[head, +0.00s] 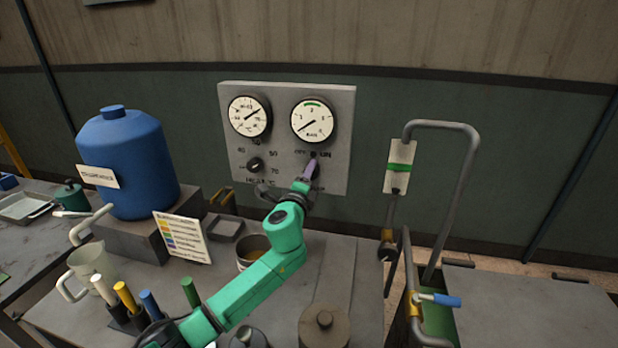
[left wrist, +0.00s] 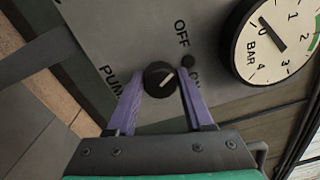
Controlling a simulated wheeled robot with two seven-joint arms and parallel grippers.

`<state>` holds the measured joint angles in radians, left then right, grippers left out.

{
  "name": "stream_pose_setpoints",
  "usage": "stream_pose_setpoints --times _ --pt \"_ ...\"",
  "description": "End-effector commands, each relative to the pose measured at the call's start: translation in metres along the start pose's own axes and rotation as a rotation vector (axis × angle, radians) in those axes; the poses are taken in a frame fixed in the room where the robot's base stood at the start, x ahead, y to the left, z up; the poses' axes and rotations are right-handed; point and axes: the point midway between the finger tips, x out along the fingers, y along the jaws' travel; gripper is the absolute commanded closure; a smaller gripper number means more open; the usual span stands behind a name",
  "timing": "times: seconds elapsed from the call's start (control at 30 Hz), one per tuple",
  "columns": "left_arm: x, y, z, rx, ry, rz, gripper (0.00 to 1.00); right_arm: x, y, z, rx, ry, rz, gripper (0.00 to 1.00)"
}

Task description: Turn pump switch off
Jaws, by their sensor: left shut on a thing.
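The pump switch (left wrist: 160,78) is a round black knob on the grey panel (head: 286,180), below the right gauge. My left gripper (head: 310,168) reaches the panel at the switch. In the left wrist view the purple fingers of my left gripper (left wrist: 161,88) stand on both sides of the knob, shut on it. In the head view the fingers and arm hide the knob. My right gripper is in neither view.
The panel also bears two gauges (head: 249,116) and a heater knob (head: 255,165). A blue tank (head: 126,165), a label card (head: 181,237), a pitcher (head: 94,270) and colored handles stand left on the bench.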

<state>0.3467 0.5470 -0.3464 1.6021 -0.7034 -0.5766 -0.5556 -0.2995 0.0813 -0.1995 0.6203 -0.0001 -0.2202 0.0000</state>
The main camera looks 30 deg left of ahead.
Motion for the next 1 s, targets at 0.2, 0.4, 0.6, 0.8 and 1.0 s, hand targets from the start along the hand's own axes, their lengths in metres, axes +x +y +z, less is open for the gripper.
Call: stream_pose_setpoints --times 0.2,0.4,0.6,0.8,1.0 --pt "0.000 -0.001 0.000 -0.012 -0.001 -0.001 1.00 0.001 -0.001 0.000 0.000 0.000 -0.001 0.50" --pt "0.000 -0.001 0.000 -0.012 -0.001 -0.001 1.00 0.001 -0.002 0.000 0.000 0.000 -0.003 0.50" --pt "0.000 -0.001 0.000 -0.010 -0.001 -0.001 0.18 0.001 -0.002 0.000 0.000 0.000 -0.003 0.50" --pt "0.000 0.000 0.000 -0.009 0.000 -0.001 0.18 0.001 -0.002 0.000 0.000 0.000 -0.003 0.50" --pt "-0.019 0.002 -0.001 -0.007 0.001 -0.001 0.18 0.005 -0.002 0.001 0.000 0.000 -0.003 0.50"
